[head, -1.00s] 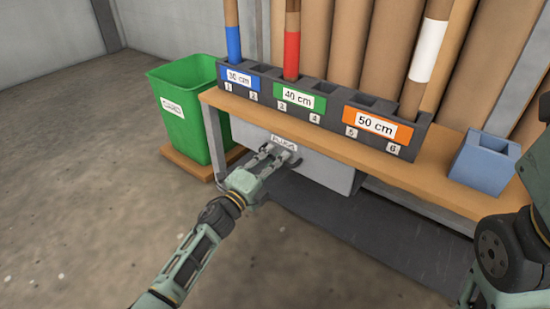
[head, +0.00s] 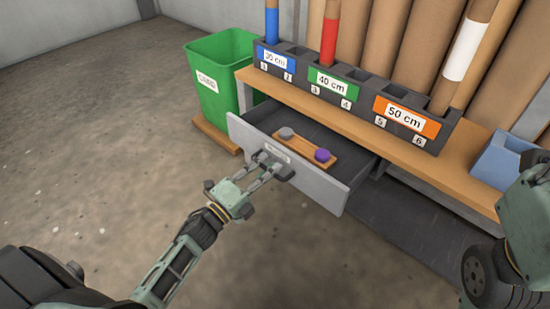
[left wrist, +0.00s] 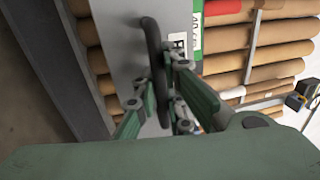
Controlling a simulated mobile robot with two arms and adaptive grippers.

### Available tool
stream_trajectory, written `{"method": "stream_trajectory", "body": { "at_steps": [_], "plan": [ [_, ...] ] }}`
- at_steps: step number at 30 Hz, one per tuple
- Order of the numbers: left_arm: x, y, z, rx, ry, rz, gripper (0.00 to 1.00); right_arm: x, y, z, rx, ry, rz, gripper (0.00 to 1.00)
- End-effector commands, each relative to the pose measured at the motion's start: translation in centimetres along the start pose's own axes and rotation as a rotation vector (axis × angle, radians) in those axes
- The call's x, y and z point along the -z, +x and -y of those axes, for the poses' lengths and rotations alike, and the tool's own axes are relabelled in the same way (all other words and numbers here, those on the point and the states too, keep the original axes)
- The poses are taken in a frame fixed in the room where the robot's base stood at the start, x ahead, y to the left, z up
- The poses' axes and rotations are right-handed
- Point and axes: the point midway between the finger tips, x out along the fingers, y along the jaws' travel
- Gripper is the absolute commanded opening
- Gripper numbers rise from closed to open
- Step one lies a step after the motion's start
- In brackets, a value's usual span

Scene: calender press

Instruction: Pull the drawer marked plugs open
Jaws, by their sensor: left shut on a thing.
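The grey drawer (head: 325,190) under the bench is pulled out, and its inside shows. Its label (head: 278,152) is too small to read clearly now. Inside lies a wooden strip (head: 305,153) with a grey plug (head: 286,133) and a purple plug (head: 322,155). My left gripper (head: 276,172) is at the drawer front, shut on the dark handle. In the left wrist view the handle (left wrist: 153,60) runs between the fingers of my left gripper (left wrist: 160,85). Of my right side only dark and green arm parts show at the right edge; its gripper is out of view.
A wooden bench (head: 395,150) carries a dark rack (head: 360,92) with tubes in 30, 40 and 50 cm sections. A green bin (head: 218,80) stands left of the bench, and a blue box (head: 497,160) sits on its right end. The floor in front is clear.

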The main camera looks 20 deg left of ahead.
Motion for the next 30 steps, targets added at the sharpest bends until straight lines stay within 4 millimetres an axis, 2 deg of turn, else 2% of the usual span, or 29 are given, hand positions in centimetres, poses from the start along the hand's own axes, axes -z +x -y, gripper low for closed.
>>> {"method": "stream_trajectory", "body": {
  "at_steps": [13,14,20,30],
  "plan": [
    [0.08,-0.41,-0.03,-0.001,-0.001,-0.001,0.0,-0.02,-0.09,-0.01,-0.001,0.001,0.002,0.4],
    [0.08,-0.41,-0.03,-0.001,-0.001,-0.001,0.12,-0.03,-0.09,-0.01,-0.001,0.001,0.002,0.4],
    [0.05,-0.39,0.0,-0.001,0.0,-0.001,0.3,-0.04,-0.09,0.0,-0.001,0.001,0.003,0.4],
    [0.02,-0.62,0.01,-0.001,0.0,0.0,0.3,-0.08,-0.07,-0.04,-0.001,0.0,0.005,0.4]
  ]
}}
